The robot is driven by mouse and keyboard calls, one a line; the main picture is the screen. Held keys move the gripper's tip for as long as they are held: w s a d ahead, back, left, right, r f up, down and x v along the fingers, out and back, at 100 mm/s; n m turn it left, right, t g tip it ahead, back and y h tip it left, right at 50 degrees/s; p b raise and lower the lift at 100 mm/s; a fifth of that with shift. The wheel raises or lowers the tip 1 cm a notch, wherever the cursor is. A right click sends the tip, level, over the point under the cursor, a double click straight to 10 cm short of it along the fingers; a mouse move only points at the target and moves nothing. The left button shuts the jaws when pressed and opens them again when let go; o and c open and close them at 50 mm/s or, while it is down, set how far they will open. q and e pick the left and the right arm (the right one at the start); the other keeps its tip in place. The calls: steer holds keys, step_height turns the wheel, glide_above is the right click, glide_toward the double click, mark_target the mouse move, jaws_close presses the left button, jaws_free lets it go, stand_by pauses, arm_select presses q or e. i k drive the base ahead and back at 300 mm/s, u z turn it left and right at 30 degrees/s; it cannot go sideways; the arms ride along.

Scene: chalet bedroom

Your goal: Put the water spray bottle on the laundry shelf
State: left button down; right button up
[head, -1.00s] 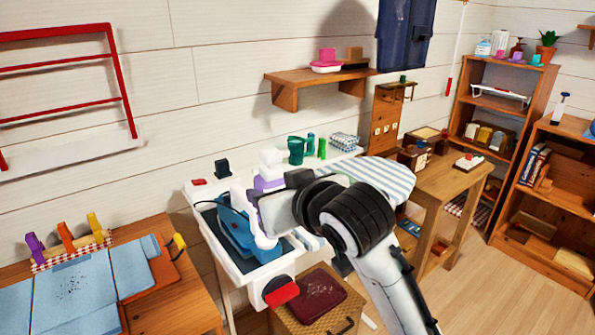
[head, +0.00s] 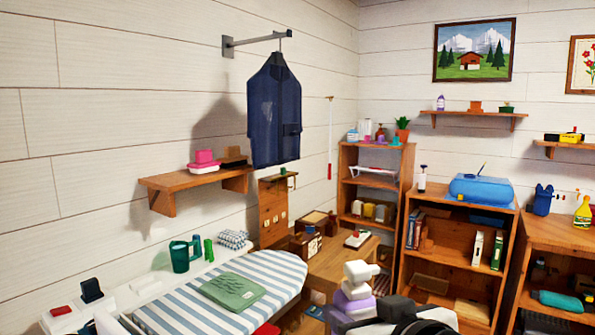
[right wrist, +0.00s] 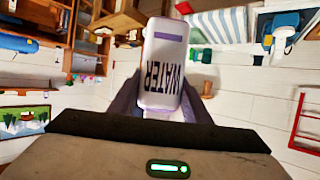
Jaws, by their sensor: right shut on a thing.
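The water spray bottle (head: 356,291) is white with a purple band and shows at the bottom of the head view. In the right wrist view the bottle (right wrist: 163,65) carries the word WATER. My right gripper (right wrist: 162,100) is shut on it, one finger on each side. In the head view the dark gripper parts partly hide the bottle's lower end. A wooden wall shelf (head: 160,192) hangs above the ironing board at the left. It holds a pink box and a brown block. Nothing shows which shelf is the laundry shelf. My left gripper is out of view.
The striped ironing board (head: 285,268) carries a green folded cloth (head: 233,291). A green watering can (head: 180,256) stands behind it.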

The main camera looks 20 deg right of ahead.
mark_target(169, 180)
steer(key=z, duration=1.3)
steer(key=i, duration=1.95)
steer(key=u, duration=2.85)
